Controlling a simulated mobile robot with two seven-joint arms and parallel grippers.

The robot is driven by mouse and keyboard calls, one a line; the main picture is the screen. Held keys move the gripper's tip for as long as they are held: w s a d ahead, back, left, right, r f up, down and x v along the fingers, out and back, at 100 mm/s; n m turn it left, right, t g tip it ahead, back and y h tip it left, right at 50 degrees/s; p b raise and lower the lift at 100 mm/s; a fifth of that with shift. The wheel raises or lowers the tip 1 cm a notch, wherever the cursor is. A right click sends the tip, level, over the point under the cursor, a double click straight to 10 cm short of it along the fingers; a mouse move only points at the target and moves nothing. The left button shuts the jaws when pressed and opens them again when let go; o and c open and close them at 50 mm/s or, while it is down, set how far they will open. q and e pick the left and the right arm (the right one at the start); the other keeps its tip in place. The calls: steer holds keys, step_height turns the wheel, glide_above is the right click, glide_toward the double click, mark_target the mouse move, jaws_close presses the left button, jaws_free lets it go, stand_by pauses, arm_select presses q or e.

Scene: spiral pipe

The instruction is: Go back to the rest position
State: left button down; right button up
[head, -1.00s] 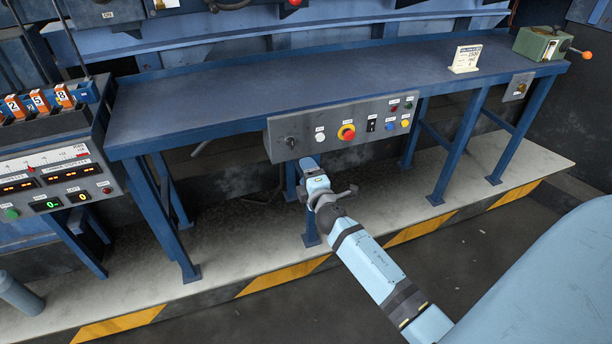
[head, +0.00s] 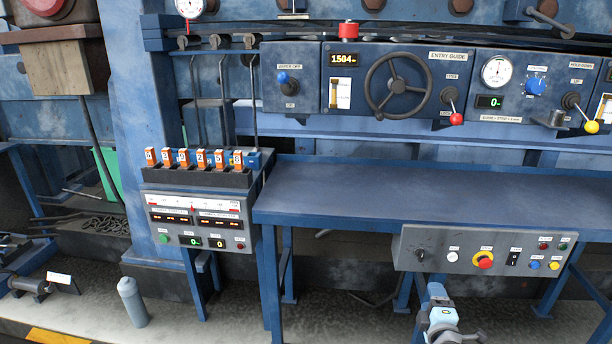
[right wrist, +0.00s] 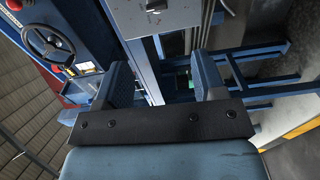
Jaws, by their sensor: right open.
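My right gripper (head: 434,292) shows at the bottom of the head view, just below the left part of the grey button panel (head: 485,250). In the right wrist view its two fingers stand apart with nothing between them (right wrist: 164,78). The grey panel also shows at the top of that view (right wrist: 160,14), beyond the fingers. My left gripper is in neither view.
A blue bench (head: 400,195) carries the panel on its front. A control box with orange number tags (head: 195,205) stands left of it. A handwheel (head: 398,85) is on the console behind. A grey cylinder (head: 132,302) stands on the floor at the left.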

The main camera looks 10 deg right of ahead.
steer(key=s+a+f+m+g+y, duration=0.2)
steer(key=s+a+f+m+y, duration=0.15)
steer(key=s+a, duration=0.45)
steer(key=s+a+f+m+g+y, duration=0.2)
steer(key=s+a+f+m, duration=0.3)
steer(key=s, duration=0.5)
steer(key=s+a+f+m+g+y, duration=0.2)
steer(key=s+a+m+y, duration=0.15)
steer(key=s+a, duration=0.5)
arm_select(q)
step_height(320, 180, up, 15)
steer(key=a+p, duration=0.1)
steer(key=p, duration=1.7)
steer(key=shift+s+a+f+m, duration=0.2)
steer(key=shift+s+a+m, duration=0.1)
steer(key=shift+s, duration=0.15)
arm_select(e)
step_height(320, 180, up, 15)
steer(key=s+d, duration=0.1)
steer(key=shift+s+f+h, duration=0.15)
steer(key=shift+s+h, duration=0.1)
steer(key=shift+h, duration=0.15)
steer(key=shift+d, duration=0.1)
